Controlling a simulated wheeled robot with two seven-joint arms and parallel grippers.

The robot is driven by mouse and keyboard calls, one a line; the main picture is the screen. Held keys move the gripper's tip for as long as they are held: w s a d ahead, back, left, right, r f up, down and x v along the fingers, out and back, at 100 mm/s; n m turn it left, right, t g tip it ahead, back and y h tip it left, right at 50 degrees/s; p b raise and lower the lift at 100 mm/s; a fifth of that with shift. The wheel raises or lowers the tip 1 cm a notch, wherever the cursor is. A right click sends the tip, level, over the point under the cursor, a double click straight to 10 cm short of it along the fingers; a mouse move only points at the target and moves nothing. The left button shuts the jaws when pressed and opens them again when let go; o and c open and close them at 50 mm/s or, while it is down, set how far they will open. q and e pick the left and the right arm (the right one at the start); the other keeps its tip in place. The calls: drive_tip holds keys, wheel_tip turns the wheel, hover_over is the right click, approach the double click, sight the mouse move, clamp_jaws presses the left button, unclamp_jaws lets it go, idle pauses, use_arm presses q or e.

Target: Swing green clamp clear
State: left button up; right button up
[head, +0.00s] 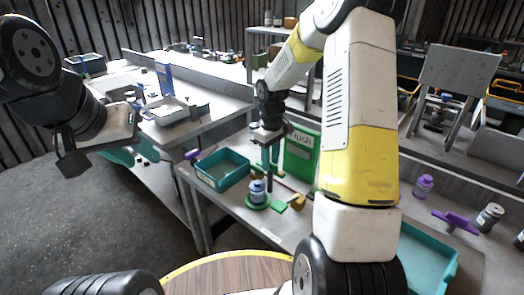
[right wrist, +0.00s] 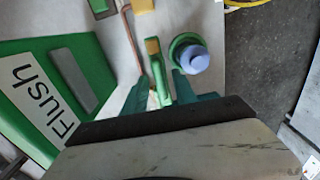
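The green clamp (right wrist: 158,78) is a narrow green bar with a yellow-brown end in the right wrist view. It lies beside a round green base (right wrist: 176,44) that holds a blue-capped part (right wrist: 194,60). In the head view this blue-grey part (head: 257,189) stands upright on the bench. My right gripper (head: 270,166) points down just behind it. In the right wrist view its teal fingers (right wrist: 161,84) stand apart on either side of the clamp bar; contact cannot be told. My left gripper (head: 133,153) hangs at the left, away from the bench, apparently open and empty.
A teal tray (head: 222,170) sits left of the clamp, and a green Flush box (head: 301,152) stands behind it. A purple clamp (head: 456,221) and a teal bin (head: 428,262) are at the right. My right arm hides part of the bench.

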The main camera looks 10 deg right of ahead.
wheel_tip(320, 180, up, 7)
drive_tip(key=shift+r, duration=0.4)
drive_tip(key=shift+s+r, duration=0.15)
drive_tip(key=shift+r, duration=0.1)
drive_tip(key=s+r+m+t, duration=0.3)
drive_tip(key=s+r, duration=0.7)
drive_tip(key=r, duration=0.1)
drive_tip(key=s+a+r+m+t+y, duration=0.2)
drive_tip(key=s+r+m+t, duration=0.1)
drive_tip(key=s, duration=1.1)
drive_tip(key=shift+a+r+m, duration=0.15)
drive_tip(key=shift+r+m, duration=0.15)
drive_tip(key=shift+m, duration=0.1)
